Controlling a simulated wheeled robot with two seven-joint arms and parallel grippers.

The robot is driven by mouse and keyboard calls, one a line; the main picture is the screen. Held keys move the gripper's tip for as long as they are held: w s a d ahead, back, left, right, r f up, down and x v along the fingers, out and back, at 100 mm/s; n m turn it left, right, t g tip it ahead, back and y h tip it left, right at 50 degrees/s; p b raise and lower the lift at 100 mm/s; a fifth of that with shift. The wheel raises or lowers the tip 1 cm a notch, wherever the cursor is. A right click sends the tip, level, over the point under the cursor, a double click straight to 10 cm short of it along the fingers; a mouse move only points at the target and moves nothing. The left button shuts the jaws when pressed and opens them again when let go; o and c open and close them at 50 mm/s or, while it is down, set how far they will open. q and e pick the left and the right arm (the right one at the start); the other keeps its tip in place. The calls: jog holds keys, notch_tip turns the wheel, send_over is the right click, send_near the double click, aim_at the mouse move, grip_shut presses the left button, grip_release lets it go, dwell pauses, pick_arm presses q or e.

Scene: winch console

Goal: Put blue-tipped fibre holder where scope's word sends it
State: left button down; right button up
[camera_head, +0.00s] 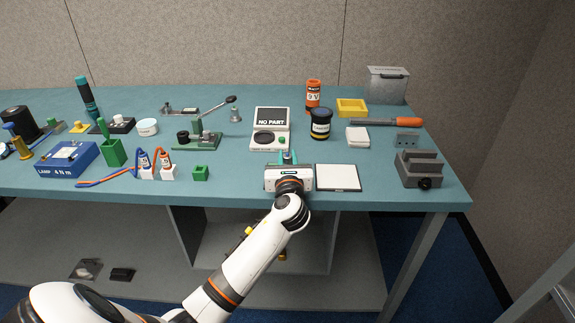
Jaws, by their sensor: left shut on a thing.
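Two small fibre holders stand side by side at the left front of the table: a blue-tipped fibre holder (144,161) and an orange-tipped fibre holder (166,161), each at a white block, with blue and orange cords trailing left. The scope (271,126) stands at the middle, its dark screen reading "NO PART", with a round dark port and a green button in front. My left gripper (288,157) is right in front of the scope, its teal fingers pointing toward it, shut on a small dark thing mostly hidden between the fingers. My right gripper is not in view.
A white-topped pad (338,177) lies right of my gripper and a small green block (201,173) to its left. A grey vise (419,169), a black jar (320,124), an orange can (313,95) and a yellow tray (352,108) stand to the right.

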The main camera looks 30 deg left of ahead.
pick_arm(q)
jog(key=shift+f, duration=0.6)
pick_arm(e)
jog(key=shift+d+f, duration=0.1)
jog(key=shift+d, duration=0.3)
pick_arm(q)
jog(key=c, duration=1.2)
grip_release()
jog(key=shift+f, duration=0.15)
jog(key=shift+c, duration=0.2)
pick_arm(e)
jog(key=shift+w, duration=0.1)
